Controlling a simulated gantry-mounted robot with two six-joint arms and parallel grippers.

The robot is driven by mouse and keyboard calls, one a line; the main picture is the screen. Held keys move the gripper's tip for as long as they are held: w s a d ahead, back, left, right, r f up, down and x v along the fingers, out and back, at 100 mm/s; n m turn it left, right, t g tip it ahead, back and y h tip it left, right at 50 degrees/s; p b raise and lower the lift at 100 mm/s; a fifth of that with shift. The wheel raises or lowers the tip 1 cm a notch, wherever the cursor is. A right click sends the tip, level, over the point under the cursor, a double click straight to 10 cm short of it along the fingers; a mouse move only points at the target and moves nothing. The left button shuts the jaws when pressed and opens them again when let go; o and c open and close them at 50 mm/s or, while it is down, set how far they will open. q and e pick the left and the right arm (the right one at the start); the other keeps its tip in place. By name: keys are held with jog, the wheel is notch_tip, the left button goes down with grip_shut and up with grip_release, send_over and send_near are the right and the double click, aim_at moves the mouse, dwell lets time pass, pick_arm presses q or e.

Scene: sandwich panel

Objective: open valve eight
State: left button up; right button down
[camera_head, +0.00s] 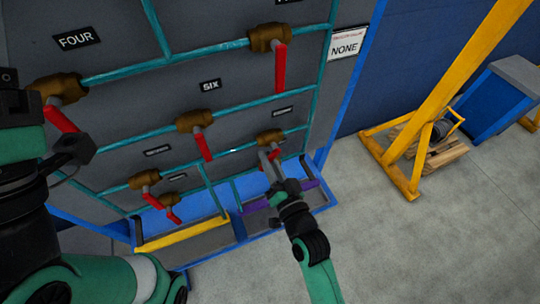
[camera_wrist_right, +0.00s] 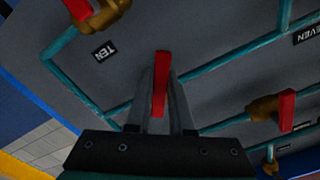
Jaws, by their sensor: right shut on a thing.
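In the head view my right gripper (camera_head: 267,158) reaches the brass valve (camera_head: 270,137) at the lower right of the panel. The small label above that valve is too small to read. In the right wrist view the gripper (camera_wrist_right: 162,100) is shut on a red valve handle (camera_wrist_right: 160,75), which stands between its two fingers. The same handle shows partly behind the fingers in the head view (camera_head: 275,154). My left gripper (camera_head: 75,150) is at the left edge, near the panel and apart from the held handle; its jaws are not clear.
Other brass valves with red handles (camera_head: 203,145) sit on teal pipes (camera_head: 220,107) across the grey panel. Labels FOUR (camera_head: 77,38) and SIX (camera_head: 210,86) are readable. A yellow frame (camera_head: 399,160) stands at the right on open concrete floor.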

dwell(0.4)
jog(key=c, duration=0.8)
grip_release()
jog(key=shift+s, duration=0.1)
jog(key=p+v, duration=0.2)
jog(key=v, duration=0.9)
jog(key=shift+s, duration=0.2)
jog(key=shift+d, duration=0.15)
